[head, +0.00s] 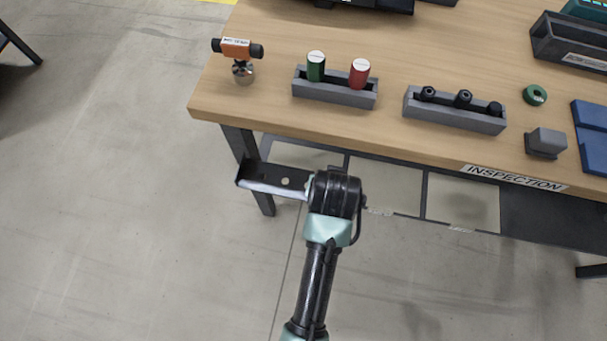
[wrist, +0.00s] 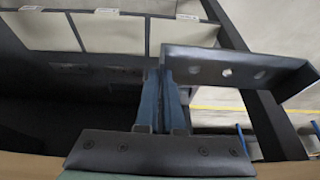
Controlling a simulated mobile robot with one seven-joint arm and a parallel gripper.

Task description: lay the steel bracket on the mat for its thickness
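The steel bracket (head: 262,187) is an angled piece with holes in its dark face and a bright lower flange. It sticks out to the left of my gripper (head: 311,188), in the air in front of the table's front edge. In the wrist view the bracket (wrist: 235,71) extends to the right from the blue fingers of my gripper (wrist: 166,90), which are closed on its end. A blue pad (head: 592,150), which may be the mat, lies at the table's right, cut off by the picture edge and well apart from the bracket.
On the wooden table (head: 270,22) stand an orange-and-black tool (head: 236,48), a grey holder (head: 335,92) with green and red cylinders, a grey rack (head: 455,112) with black pieces, a green ring (head: 535,95) and a grey block (head: 546,142).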

